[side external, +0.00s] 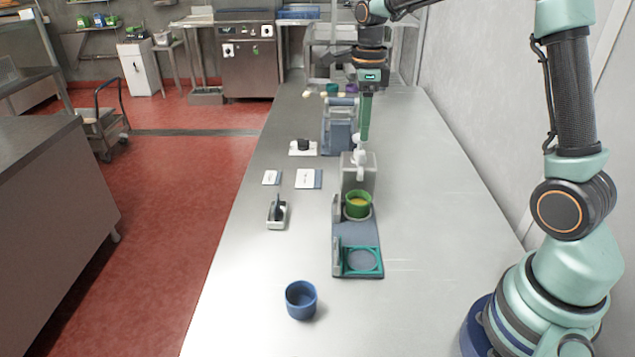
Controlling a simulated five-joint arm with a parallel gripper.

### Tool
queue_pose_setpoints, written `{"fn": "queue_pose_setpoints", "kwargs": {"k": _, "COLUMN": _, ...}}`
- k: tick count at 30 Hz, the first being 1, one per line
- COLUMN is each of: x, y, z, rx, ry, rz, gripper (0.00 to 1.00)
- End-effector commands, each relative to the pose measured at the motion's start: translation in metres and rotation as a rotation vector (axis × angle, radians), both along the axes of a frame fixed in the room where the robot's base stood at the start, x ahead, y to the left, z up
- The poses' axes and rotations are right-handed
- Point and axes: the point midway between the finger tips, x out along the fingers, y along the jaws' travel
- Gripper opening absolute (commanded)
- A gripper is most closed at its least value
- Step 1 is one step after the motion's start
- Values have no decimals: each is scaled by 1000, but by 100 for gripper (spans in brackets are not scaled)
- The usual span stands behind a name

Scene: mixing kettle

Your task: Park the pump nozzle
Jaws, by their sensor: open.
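The white pump nozzle (361,170) hangs at the front of a pale grey dispenser block (347,177), behind and above a green cup (358,213). The cup has yellow contents and stands on the rear part of a grey-blue base (358,235). My gripper (364,138) points straight down, with its green fingers just above the white pump top. Whether they touch it cannot be told. The gripper is open, though from this side the fingers overlap and their gap is hidden.
An empty teal ring holder (363,261) is at the base's near end. A blue cup (301,300) stands nearer. A black-handled tool (277,212) and white cards (308,179) lie left. A grey-blue rack (338,128) stands behind the dispenser. The table's right side is clear.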

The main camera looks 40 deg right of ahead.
Motion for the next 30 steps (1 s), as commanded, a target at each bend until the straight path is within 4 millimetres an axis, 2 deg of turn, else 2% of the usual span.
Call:
{"fn": "queue_pose_setpoints", "kwargs": {"k": 21, "x": -1, "y": 0, "z": -77, "rx": 1, "ry": 4, "rz": 0, "gripper": 52}}
{"fn": "queue_pose_setpoints", "kwargs": {"k": 30, "x": 0, "y": -1, "z": -78, "rx": 0, "ry": 1, "rz": 0, "gripper": 52}}
